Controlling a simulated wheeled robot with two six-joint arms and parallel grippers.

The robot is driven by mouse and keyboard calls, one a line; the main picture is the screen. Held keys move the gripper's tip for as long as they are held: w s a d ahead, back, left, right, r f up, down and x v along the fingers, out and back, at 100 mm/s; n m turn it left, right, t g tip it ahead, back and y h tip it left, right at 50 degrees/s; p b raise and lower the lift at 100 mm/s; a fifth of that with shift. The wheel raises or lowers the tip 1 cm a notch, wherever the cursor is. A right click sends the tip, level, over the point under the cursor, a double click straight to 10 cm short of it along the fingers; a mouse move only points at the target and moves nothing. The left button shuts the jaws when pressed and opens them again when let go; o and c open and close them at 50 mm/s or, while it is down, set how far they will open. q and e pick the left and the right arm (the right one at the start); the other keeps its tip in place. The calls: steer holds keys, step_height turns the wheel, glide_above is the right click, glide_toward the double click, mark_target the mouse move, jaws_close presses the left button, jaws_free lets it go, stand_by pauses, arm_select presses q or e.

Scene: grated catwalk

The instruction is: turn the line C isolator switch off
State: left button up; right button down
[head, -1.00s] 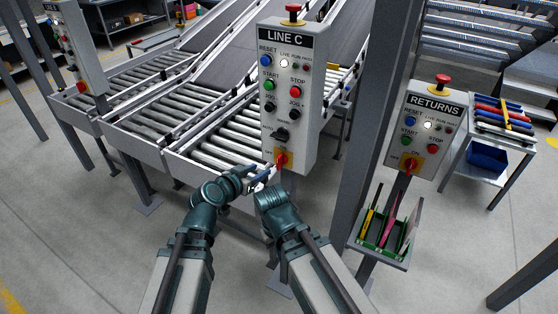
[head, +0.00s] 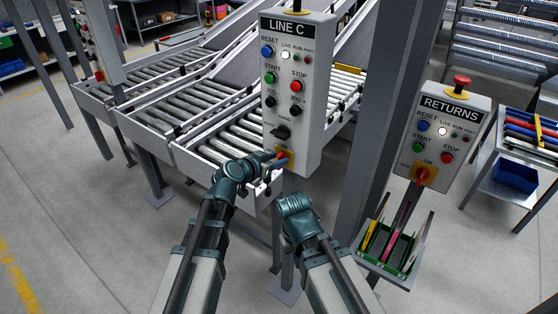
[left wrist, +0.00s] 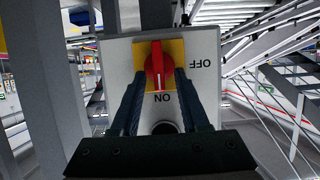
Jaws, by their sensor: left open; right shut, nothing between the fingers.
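The line C isolator switch (head: 281,156) is a red rotary handle on a yellow plate low on the LINE C panel (head: 313,100). In the left wrist view, seen upside down, the red handle (left wrist: 158,64) has its white mark toward ON, and OFF is printed to one side. My left gripper (head: 275,160) is at the switch; in the left wrist view its open fingers (left wrist: 157,88) stand on either side of the handle's lower end. I cannot tell if they touch it. My right gripper (head: 294,203) is shut and empty, low in front of the panel; its fingertips are hard to see.
A similar RETURNS panel (head: 455,110) with its own red switch (head: 424,174) stands to the right, past a grey post (head: 385,110). Below it is a green-edged bin (head: 392,250) of files. Roller conveyors (head: 200,125) lie behind and left. The floor in front is clear.

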arm_select(q)
jaws_close()
stand_by(0.3)
steer(key=shift+w+a+f+n+g+h+b, duration=0.1)
steer(key=shift+a+n+g+h+b, duration=0.15)
steer(key=shift+n, duration=0.25)
steer(key=shift+w+f+n+g+h+b, duration=0.1)
steer(key=shift+n+g+h, duration=0.05)
steer(key=shift+n+h, duration=0.3)
steer(key=shift+w+a+f+n+g+h+b, duration=0.1)
steer(key=shift+a+f+n+g+h+b, duration=0.15)
steer(key=shift+n+h+b, duration=1.15)
steer(key=shift+w+a+f+n+g+h+b, duration=0.15)
steer(key=shift+f+n+h+b, duration=0.35)
steer(key=shift+n+b, duration=1.7)
steer(key=shift+w+a+f+n+g+h+b, duration=0.1)
steer(key=shift+a+f+n+h+b, duration=0.1)
steer(key=shift+n+h+b, duration=1.5)
steer(key=shift+d+n+y+p, duration=0.1)
steer(key=shift+n+y+p, duration=0.2)
steer(key=shift+n+y, duration=0.3)
